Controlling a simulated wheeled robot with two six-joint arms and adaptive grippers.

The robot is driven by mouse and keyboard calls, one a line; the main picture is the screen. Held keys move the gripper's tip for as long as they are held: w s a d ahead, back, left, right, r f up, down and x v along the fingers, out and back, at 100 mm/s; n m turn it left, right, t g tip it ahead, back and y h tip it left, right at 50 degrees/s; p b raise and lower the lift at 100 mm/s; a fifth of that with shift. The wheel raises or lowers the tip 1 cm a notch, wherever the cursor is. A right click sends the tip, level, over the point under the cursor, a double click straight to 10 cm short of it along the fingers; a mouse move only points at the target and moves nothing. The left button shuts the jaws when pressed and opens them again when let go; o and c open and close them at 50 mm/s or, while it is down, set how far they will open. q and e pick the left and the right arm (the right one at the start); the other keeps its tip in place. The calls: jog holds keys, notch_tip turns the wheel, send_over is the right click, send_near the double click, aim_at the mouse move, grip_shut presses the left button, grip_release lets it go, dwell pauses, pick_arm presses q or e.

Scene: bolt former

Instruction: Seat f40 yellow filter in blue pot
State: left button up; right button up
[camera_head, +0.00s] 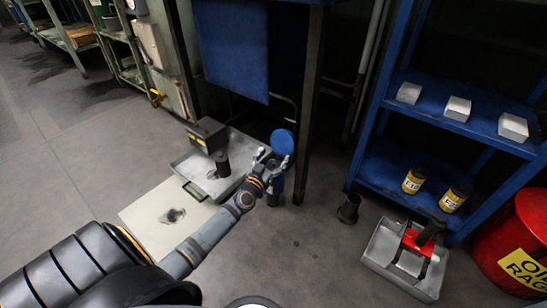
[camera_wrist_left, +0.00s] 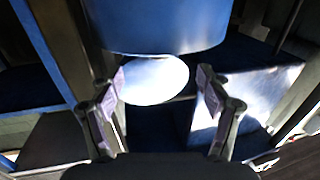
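A blue pot (camera_head: 273,190) stands by the dark post of the blue-topped bench. A round blue lid (camera_head: 282,142) shows just above it, tilted up. My left gripper (camera_head: 271,160) is at the pot's top, in front of the lid. In the left wrist view its two fingers (camera_wrist_left: 160,98) are spread, with a pale shiny disc (camera_wrist_left: 152,80) between them and a large blue curved surface (camera_wrist_left: 155,25) above. I cannot tell whether they touch the disc. Two yellow filters with dark tops, one left (camera_head: 413,181) and one right (camera_head: 452,199), stand on the blue shelf; their labels are too small to read surely.
White boxes (camera_head: 457,108) sit on the upper shelf. A grey tray with a red item (camera_head: 413,241), a dark cup (camera_head: 348,208) and a red oil-rag bin (camera_head: 520,240) stand at right. A metal tray (camera_head: 190,168) and a pale stained mat (camera_head: 145,215) lie at left.

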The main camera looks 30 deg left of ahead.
pick_arm(q)
jog(key=s+d, duration=0.1)
jog(key=s, duration=1.1)
jog(key=shift+d, duration=0.35)
